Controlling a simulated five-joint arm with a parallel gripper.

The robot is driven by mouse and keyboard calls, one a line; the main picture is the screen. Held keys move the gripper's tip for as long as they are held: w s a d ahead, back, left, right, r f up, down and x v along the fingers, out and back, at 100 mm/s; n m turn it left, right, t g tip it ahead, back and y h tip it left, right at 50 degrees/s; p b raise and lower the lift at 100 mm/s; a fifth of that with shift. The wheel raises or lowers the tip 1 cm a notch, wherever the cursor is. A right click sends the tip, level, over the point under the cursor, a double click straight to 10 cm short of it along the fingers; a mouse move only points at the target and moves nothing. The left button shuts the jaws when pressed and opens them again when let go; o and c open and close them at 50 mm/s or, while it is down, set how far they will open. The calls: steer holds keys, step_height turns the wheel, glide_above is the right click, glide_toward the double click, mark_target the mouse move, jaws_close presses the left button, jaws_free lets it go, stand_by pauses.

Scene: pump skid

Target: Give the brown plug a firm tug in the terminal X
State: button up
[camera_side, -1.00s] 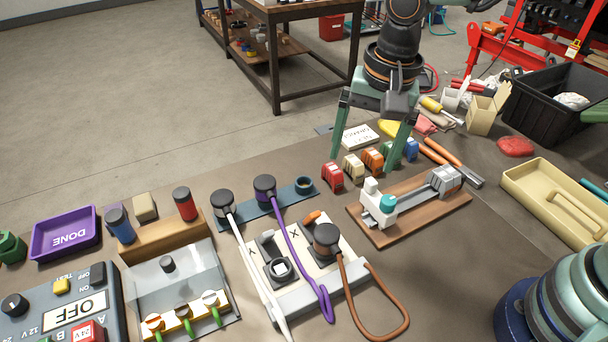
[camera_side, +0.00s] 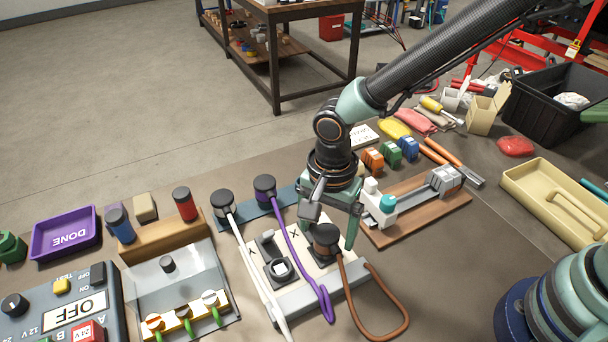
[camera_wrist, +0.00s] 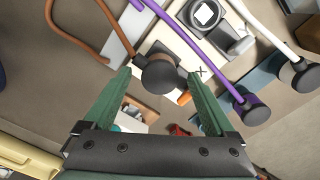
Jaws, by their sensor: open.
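The brown plug (camera_side: 325,238), with a dark round cap and a brown cable, sits upright on the white terminal block (camera_side: 262,254), beside an X mark. In the wrist view the brown plug (camera_wrist: 158,72) lies between the tips of my open gripper (camera_wrist: 160,80). In the side view my gripper (camera_side: 328,222) is low over the plug, with one finger at its right; the other is partly hidden by the wrist. Whether the fingers touch the plug cannot be told. A small orange piece (camera_wrist: 184,97) shows beside the plug.
An empty square socket (camera_side: 280,268) is left of the plug. The purple plug (camera_side: 265,187) and white plug (camera_side: 223,202) stand behind, their cables crossing the block. A wooden board with a clamp-like fixture (camera_side: 418,205) is close on the right.

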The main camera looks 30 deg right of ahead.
mark_target(325, 232)
steer(key=shift+f, duration=1.55)
steer(key=c, duration=1.3)
jaws_close()
steer(key=o, duration=0.7)
jaws_free()
steer(key=shift+a, duration=0.1)
steer(key=shift+r, duration=0.1)
jaws_close()
